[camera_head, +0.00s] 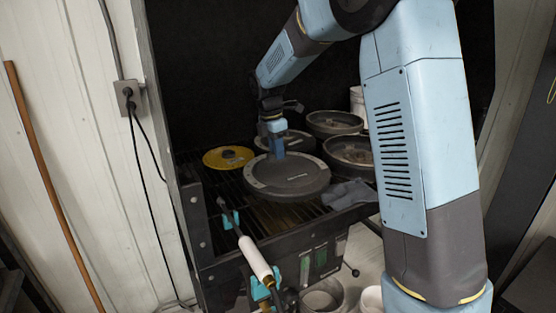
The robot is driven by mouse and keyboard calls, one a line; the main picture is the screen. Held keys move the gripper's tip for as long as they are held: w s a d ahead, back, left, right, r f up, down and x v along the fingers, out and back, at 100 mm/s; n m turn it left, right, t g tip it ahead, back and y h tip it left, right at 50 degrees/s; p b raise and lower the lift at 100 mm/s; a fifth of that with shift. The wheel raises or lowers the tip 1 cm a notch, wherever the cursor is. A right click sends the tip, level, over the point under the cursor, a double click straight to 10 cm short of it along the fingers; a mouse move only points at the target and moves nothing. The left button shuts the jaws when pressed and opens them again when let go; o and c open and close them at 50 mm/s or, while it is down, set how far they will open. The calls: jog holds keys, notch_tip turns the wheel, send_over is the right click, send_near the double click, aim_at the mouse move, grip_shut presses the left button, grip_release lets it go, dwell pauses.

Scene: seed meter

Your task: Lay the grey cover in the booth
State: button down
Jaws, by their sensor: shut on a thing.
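The grey cover (290,186) is a round, flat dark-grey disc with a lighter rim patch at its left. It is inside the dark booth (190,215), over the slatted grate near the front. My gripper (277,153) points down at the cover's top middle and is shut on it, though the fingertips and the grip point are small and partly hidden. A dark shadow lies below the cover's front edge. I cannot tell whether the cover touches the grate or hangs just above it.
A yellow disc (228,158) lies on the grate at left. Round dark pans (335,123) stand behind and right, with a white bucket (357,97) at the back. A grey cloth (347,194) lies at the front right. A white-handled tool (258,262) hangs before the booth.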

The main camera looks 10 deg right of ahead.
jog(key=shift+w+f, duration=0.15)
jog(key=shift+f, duration=0.75)
jog(key=shift+w+f, duration=0.1)
jog(key=shift+f, duration=0.8)
jog(key=shift+f, duration=0.1)
jog(key=c, duration=1.1)
grip_release()
jog(key=shift+o, duration=0.2)
